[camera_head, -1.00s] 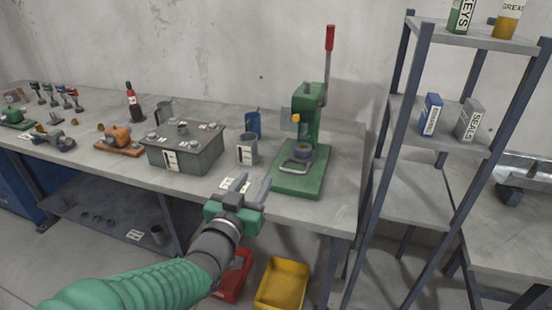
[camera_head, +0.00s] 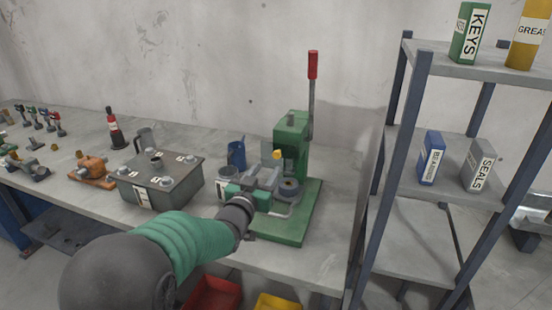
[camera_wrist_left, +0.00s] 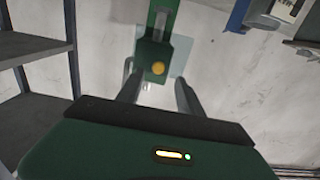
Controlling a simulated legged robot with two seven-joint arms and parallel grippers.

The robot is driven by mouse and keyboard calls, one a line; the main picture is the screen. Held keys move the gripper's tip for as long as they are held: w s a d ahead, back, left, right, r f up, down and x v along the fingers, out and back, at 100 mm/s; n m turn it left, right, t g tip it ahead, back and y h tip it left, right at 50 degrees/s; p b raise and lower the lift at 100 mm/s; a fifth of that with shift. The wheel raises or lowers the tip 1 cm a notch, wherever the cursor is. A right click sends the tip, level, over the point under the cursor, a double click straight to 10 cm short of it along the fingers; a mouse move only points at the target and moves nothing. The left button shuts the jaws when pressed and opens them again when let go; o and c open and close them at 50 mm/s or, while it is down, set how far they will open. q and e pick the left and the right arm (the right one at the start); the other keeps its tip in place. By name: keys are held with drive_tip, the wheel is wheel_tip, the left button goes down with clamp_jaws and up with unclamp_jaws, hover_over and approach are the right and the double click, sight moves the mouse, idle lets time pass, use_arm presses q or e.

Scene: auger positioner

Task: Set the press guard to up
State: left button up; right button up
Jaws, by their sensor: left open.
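The green press (camera_head: 290,135) stands at the right end of the bench, with a red-knobbed lever (camera_head: 313,68) upright behind it. Its guard is a clear panel with a yellow knob (camera_head: 277,154) in front of the press head. In the left wrist view the panel (camera_wrist_left: 179,60) and its yellow knob (camera_wrist_left: 158,68) show just beyond my fingers. My left gripper (camera_head: 268,178) is open in front of the press, close to the guard. In the left wrist view its fingers (camera_wrist_left: 158,92) stand either side of the knob's line, with nothing seen held. Contact cannot be told. My right gripper is not in view.
A grey box (camera_head: 160,182) stands further left. A shelf rack (camera_head: 415,120) rises to the right. Red (camera_head: 213,293) and yellow (camera_head: 278,303) bins lie below the bench edge.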

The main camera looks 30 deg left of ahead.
sight(276, 156)
use_arm(q)
drive_tip(key=x, duration=0.5)
drive_tip(key=shift+w+d+r, duration=0.15)
drive_tip(key=shift+w+r, duration=0.1)
drive_tip(key=shift+r, duration=0.05)
drive_tip(key=shift+x, duration=0.8)
drive_tip(key=shift+s+f, duration=0.1)
drive_tip(key=shift+s, duration=0.05)
clamp_jaws()
